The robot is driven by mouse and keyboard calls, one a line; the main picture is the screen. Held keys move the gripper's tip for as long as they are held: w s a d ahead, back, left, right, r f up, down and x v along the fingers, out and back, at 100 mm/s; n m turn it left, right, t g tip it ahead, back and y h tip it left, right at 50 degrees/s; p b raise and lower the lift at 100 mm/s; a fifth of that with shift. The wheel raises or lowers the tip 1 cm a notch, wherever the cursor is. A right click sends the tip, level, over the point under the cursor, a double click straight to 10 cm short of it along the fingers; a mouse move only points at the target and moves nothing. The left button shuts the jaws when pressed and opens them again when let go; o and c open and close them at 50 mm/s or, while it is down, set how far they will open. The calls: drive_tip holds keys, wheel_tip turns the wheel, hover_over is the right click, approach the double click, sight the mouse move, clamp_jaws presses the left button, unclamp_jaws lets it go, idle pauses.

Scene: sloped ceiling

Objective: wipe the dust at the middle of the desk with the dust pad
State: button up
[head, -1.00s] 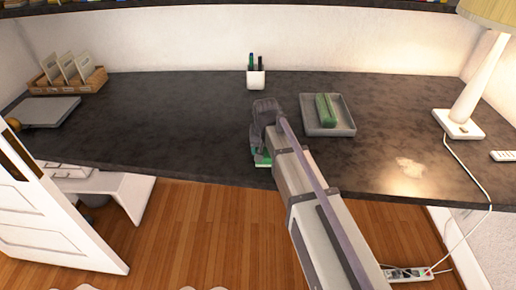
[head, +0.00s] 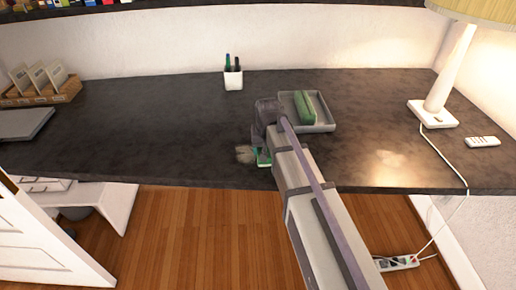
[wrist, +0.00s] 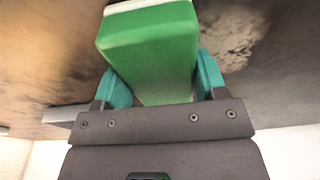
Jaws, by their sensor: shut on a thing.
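My gripper (head: 263,160) is shut on the dust pad, low at the front middle of the desk (head: 170,130). In the wrist view the green pad (wrist: 150,50), with a pale edge, sits between the teal fingers (wrist: 160,82). Only a small part of the pad shows in the head view, past the gripper. A greyish-brown patch of dust (head: 244,154) lies just left of the gripper. It also shows in the wrist view (wrist: 228,38), beside the pad. I cannot tell whether the pad touches the desk.
A grey tray (head: 327,126) holding a green block (head: 305,107) stands right of my gripper. A pen cup (head: 233,80) is at the back. A lamp (head: 434,113) and remote (head: 482,141) are at the right. The left desk surface is mostly clear.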

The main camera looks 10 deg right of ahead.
sight(236, 151)
drive_tip(key=shift+d, duration=0.25)
drive_tip(key=shift+s+f, duration=0.1)
drive_tip(key=shift+f, duration=0.1)
drive_tip(key=shift+r, duration=0.15)
drive_tip(key=shift+w+a, duration=0.2)
drive_tip(key=shift+a, duration=1.35)
drive_tip(key=shift+w+a, duration=0.2)
drive_tip(key=shift+a, duration=1.7)
drive_tip(key=shift+w+a, duration=0.15)
drive_tip(key=shift+a, duration=1.75)
drive_tip(key=shift+w+d, duration=0.15)
drive_tip(key=shift+w, duration=1.3)
drive_tip(key=shift+d, duration=1.85)
drive_tip(key=shift+s+d+b, duration=0.15)
drive_tip(key=shift+s+d, duration=0.05)
drive_tip(key=shift+d, duration=0.65)
drive_tip(key=shift+s+d+b, duration=0.15)
drive_tip(key=shift+s+d, duration=0.05)
drive_tip(key=shift+d, duration=0.65)
drive_tip(key=shift+s+d, duration=0.1)
drive_tip(key=shift+d, duration=1.75)
drive_tip(key=shift+f, duration=0.2)
drive_tip(key=shift+c, duration=0.5)
drive_tip(key=shift+w+a, duration=0.15)
drive_tip(key=shift+a, duration=1.65)
drive_tip(key=shift+w+a, duration=0.2)
drive_tip(key=shift+a, duration=1.65)
drive_tip(key=shift+w+a, duration=0.15)
drive_tip(key=shift+a, duration=1.65)
drive_tip(key=shift+r, duration=0.1)
